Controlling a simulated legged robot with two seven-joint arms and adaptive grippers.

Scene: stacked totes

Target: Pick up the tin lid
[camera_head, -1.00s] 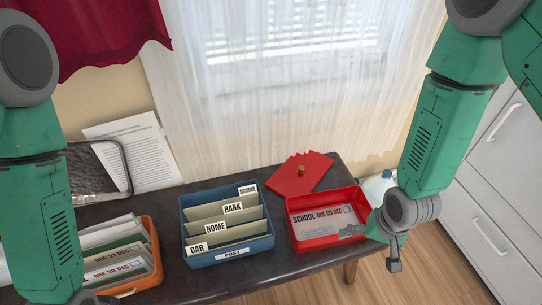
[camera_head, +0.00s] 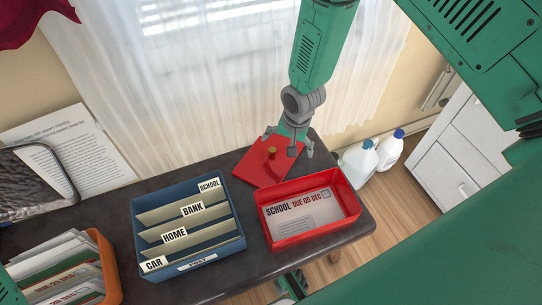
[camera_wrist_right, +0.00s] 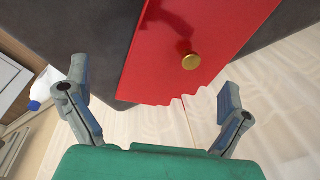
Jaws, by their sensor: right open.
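The tin lid (camera_head: 252,169) is a flat red plate with a wavy edge and a small brassy knob (camera_head: 271,153). It lies on the dark table behind the red tin. My right gripper (camera_head: 288,146) is over the lid's back right part, open and empty. In the right wrist view the lid (camera_wrist_right: 165,65) and its gold knob (camera_wrist_right: 191,61) are ahead of the open fingers of my right gripper (camera_wrist_right: 154,82), the knob right of centre. The fingers look apart from the knob. My left gripper cannot be made out.
The open red tin (camera_head: 292,230) with a school letter stands just in front of the lid. A blue file box (camera_head: 191,259) stands left of it, and an orange letter tray (camera_head: 106,262) farther left. White jugs (camera_head: 357,163) stand right of the table. A curtain (camera_head: 190,60) hangs behind.

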